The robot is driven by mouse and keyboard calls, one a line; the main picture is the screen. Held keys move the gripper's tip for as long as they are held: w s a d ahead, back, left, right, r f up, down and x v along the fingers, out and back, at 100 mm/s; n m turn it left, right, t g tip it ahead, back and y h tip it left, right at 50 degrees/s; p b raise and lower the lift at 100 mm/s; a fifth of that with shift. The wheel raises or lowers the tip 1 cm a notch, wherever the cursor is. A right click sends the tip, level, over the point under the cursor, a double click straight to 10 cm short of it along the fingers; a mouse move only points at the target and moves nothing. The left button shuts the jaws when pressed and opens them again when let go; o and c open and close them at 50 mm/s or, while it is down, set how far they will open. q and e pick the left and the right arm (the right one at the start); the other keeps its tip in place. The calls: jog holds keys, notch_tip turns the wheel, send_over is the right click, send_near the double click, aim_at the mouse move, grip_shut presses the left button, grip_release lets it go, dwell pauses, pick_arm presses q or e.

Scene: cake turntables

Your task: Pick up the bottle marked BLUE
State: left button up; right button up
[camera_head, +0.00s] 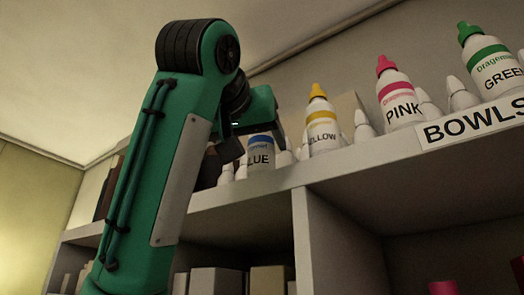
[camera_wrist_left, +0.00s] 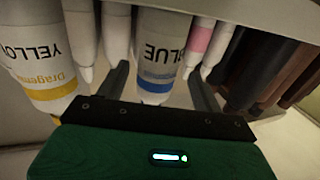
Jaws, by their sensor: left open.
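The bottle marked BLUE (camera_head: 261,157) is white with a blue band and stands on the top shelf, partly behind my left arm in the head view. It also shows upside down in the left wrist view (camera_wrist_left: 160,50), its label facing the camera. My left gripper (camera_head: 257,143) is at this bottle. In the left wrist view its two dark fingers (camera_wrist_left: 163,85) are open, one on each side of the bottle. I cannot tell whether either finger touches it. My right gripper is not in view.
Bottles marked YELLOW (camera_head: 323,128), PINK (camera_head: 398,98) and GREEN (camera_head: 490,65) stand along the shelf (camera_head: 330,168) to the right. Small white nozzle-tipped tubes (camera_wrist_left: 117,35) stand close beside the BLUE bottle. Dark upright objects (camera_wrist_left: 265,70) are on its other side.

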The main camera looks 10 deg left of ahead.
aim_at(265, 154)
pick_arm(q)
jog(key=shift+w+d+r+p, duration=0.15)
jog(key=shift+w+r+p, duration=0.2)
jog(key=shift+p, duration=0.35)
jog(key=w+p, duration=0.2)
jog(key=w, duration=0.1)
jog(key=shift+w+d+f, duration=0.15)
jog(key=shift+w+f, duration=0.15)
jog(key=shift+w, duration=0.35)
jog(key=shift+s+d, duration=0.1)
jog(key=shift+s, duration=0.15)
jog(key=shift+c, duration=0.7)
jog(key=shift+w, duration=0.1)
jog(key=c, duration=1)
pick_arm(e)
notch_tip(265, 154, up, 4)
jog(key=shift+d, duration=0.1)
